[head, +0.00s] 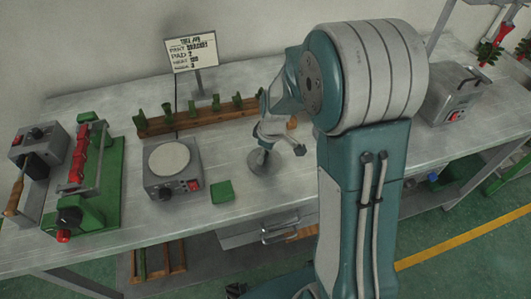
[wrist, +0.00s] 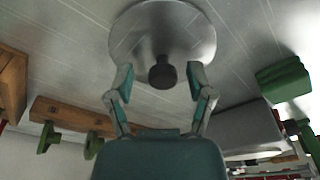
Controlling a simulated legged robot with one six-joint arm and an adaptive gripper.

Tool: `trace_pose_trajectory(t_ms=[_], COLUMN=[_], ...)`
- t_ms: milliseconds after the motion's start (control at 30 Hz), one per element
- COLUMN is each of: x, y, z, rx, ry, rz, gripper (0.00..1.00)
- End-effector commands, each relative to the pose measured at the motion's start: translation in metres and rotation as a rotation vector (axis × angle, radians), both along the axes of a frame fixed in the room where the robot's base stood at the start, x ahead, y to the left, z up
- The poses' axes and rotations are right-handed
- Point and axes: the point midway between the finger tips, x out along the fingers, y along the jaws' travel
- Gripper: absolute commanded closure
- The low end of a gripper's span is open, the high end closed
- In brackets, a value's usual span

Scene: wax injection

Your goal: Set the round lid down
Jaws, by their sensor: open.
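The round lid is a flat metal disc with a dark knob. In the head view the lid (head: 262,165) lies flat on the grey table, partly under my gripper (head: 279,146). In the wrist view the lid (wrist: 140,35) is near the top, with its dark knob toward me. My gripper (wrist: 160,80) is open, with one fingertip on each side of the knob and a visible gap on both sides. It appears to hold nothing.
A hot plate with a pale round top (head: 169,160) and a small green block (head: 222,191) are left of the lid. A wooden rack with green pieces (head: 200,118) stands behind. A red and green clamp fixture (head: 88,170) is farther left. A metal box (head: 452,97) is right.

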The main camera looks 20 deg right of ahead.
Motion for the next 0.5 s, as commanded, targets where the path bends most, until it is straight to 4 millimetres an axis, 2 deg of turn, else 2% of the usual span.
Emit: trace_pose_trajectory(t_ms=[500], x=[-0.009], y=[-0.011], z=[0.098], rx=[-0.001], ry=[-0.005], rz=[-0.001], gripper=[0.32])
